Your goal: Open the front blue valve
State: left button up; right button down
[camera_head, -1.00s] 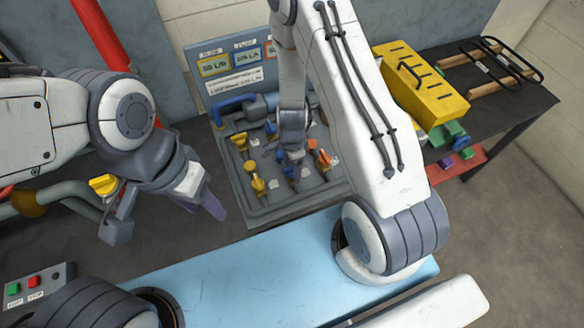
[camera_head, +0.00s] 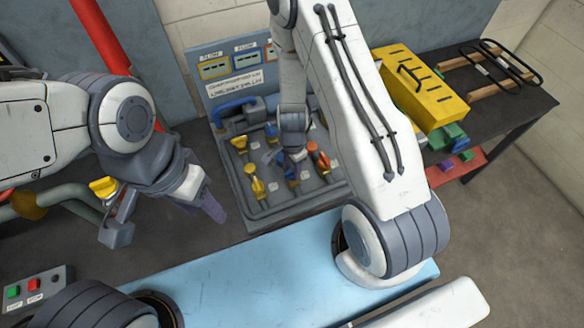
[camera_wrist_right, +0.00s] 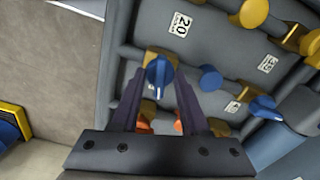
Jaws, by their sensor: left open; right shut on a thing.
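The front blue valve (camera_head: 292,183) is on the grey valve panel (camera_head: 262,212), partly hidden by my right gripper (camera_head: 292,163) in the head view. In the right wrist view, its blue handle (camera_wrist_right: 159,72) sits between the fingertips of my right gripper (camera_wrist_right: 160,84), which is shut on it. A second blue valve (camera_head: 271,130) is farther back on the panel; it also shows in the right wrist view (camera_wrist_right: 265,107). My left gripper (camera_head: 165,220) is open and empty, left of the panel and apart from it.
Yellow valves (camera_head: 257,186) and orange valves (camera_head: 319,156) stand close around the right gripper. A display board (camera_head: 232,75) is behind. A yellow box (camera_head: 421,85) lies on the dark table at right. A red and green button box (camera_head: 37,287) is at lower left.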

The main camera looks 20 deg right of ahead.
jog(key=n, duration=1.1)
jog(key=shift+n, duration=2)
jog(key=shift+c, duration=2)
grip_release()
